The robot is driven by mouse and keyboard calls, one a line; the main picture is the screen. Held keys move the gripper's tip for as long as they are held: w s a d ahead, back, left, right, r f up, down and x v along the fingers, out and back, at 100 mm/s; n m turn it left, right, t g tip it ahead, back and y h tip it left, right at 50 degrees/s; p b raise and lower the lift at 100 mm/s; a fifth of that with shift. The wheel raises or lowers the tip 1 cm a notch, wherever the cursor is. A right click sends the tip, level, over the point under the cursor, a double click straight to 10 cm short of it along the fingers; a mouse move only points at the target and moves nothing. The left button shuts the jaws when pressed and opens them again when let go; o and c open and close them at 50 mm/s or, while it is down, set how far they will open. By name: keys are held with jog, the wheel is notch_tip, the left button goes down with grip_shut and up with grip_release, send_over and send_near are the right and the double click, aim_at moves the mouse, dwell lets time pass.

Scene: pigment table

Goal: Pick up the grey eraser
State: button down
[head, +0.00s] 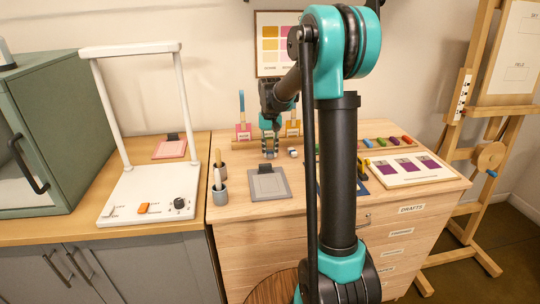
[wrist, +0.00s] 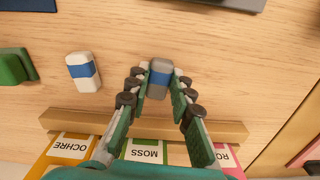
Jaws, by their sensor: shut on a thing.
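The grey eraser (wrist: 159,79), grey with a blue band, is between the two fingers of my gripper (wrist: 159,88) in the wrist view. The fingers are shut on its sides, and the eraser sticks out past the fingertips. It is over the wooden tabletop; I cannot tell whether it touches the wood. In the head view my gripper (head: 270,150) points down at the table behind the grey clipboard. The eraser is too small to make out there.
A white eraser with a blue band (wrist: 83,71) lies left of my gripper in the wrist view, near a green object (wrist: 14,67). A wooden rack (wrist: 70,122) with labelled cards is close by.

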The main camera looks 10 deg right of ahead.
aim_at(270, 153)
jog(key=shift+r, duration=0.15)
notch_tip(270, 153, up, 20)
dwell(0.5)
jog(key=c, duration=1.9)
grip_release()
grip_shut()
jog(key=shift+s, duration=0.1)
